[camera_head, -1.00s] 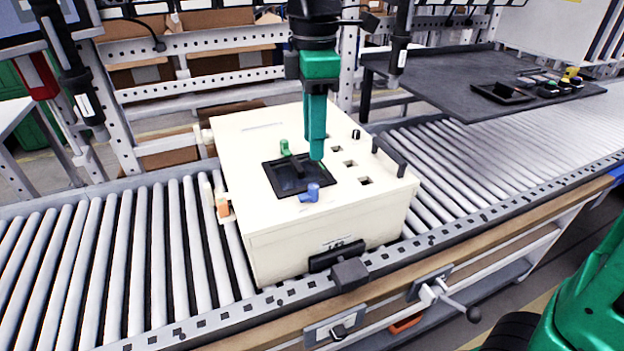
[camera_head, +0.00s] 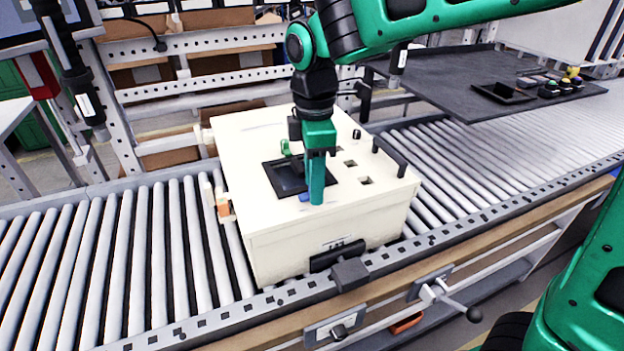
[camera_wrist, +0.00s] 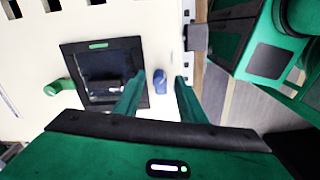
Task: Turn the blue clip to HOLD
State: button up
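The blue clip (camera_wrist: 161,90) sits on the cream top of the box (camera_head: 262,222), beside the dark framed window (camera_wrist: 104,72). In the wrist view it shows between the two green fingers of my gripper (camera_wrist: 160,78), with a visible gap on each side. My gripper (camera_head: 316,201) is open and points down. In the head view its fingers hide most of the blue clip (camera_head: 303,196); only a bit shows at their left. A green clip (camera_wrist: 58,87) is on the window's opposite side and also shows in the head view (camera_head: 286,147). No HOLD marking is readable.
The box stands on a roller conveyor (camera_head: 110,260). Square holes (camera_head: 350,163) and a black handle (camera_head: 388,157) are on the box top's right. A dark table (camera_head: 440,85) with small items stands at back right. A black latch (camera_head: 349,272) is at the box's front.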

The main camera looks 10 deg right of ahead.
grip_shut()
jog(key=shift+m, duration=0.3)
jog(key=m, duration=0.8)
jog(key=shift+w+m, duration=0.1)
jog(key=shift+m, duration=0.3)
jog(key=m, duration=0.4)
jog(key=shift+a+r+m, duration=0.1)
jog(key=shift+m, duration=0.2)
jog(key=shift+w+m, duration=0.1)
jog(key=shift+m, duration=1.8)
grip_release()
